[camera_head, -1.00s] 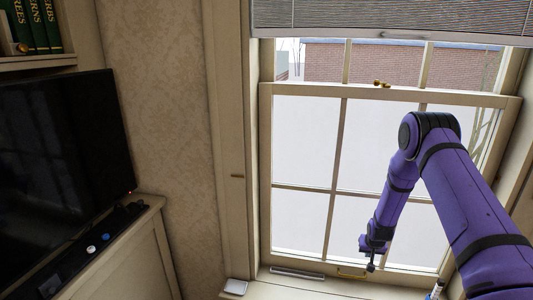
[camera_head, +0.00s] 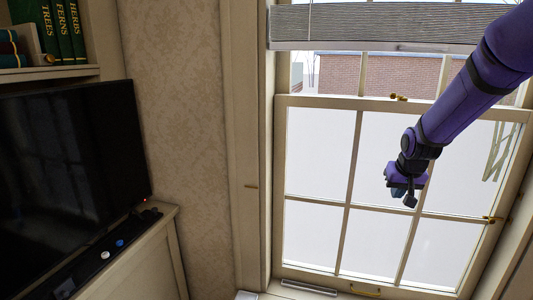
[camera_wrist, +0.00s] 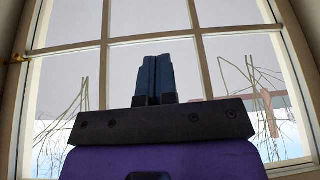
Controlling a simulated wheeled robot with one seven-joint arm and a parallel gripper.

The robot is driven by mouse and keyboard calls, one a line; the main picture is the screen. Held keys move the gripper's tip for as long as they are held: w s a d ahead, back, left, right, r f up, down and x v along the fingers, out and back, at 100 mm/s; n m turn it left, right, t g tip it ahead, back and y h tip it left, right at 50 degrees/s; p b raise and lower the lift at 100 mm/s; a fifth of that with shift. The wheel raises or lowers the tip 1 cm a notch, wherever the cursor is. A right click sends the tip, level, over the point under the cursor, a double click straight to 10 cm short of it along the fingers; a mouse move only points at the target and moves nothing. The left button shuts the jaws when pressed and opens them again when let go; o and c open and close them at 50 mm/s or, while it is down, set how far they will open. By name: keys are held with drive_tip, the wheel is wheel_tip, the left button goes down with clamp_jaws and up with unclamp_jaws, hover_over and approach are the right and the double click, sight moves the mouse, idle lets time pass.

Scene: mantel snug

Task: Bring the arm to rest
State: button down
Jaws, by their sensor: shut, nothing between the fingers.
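My purple arm comes in from the upper right in the head view. My gripper (camera_head: 402,200) is in front of the window, over the middle panes. In the wrist view the two blue-grey fingers of my gripper (camera_wrist: 155,75) stand side by side, pressed together with nothing between them. The sash window (camera_head: 350,210) fills the background in both views. How far the fingers are from the glass I cannot tell.
A black television (camera_head: 65,170) stands at the left on a cream cabinet (camera_head: 145,262). Books (camera_head: 55,25) are on a shelf above it. A slatted blind (camera_head: 390,22) hangs at the window top. Small items lie on the window sill (camera_head: 290,290).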

drive_tip(key=s+a+r+n, duration=0.1)
drive_tip(key=s+a+r, duration=0.2)
drive_tip(key=s+r, duration=0.7)
drive_tip(key=s+a+r, duration=0.2)
drive_tip(key=s+r, duration=0.4)
drive_tip(key=s, duration=0.8)
drive_tip(key=s+a, duration=0.1)
drive_tip(key=s, duration=1)
drive_tip(key=shift+a+n+y, duration=0.25)
drive_tip(key=shift+n+y, duration=0.05)
drive_tip(key=shift+n, duration=0.1)
drive_tip(key=c, duration=1.8)
unclamp_jaws()
drive_tip(key=shift+f, duration=0.1)
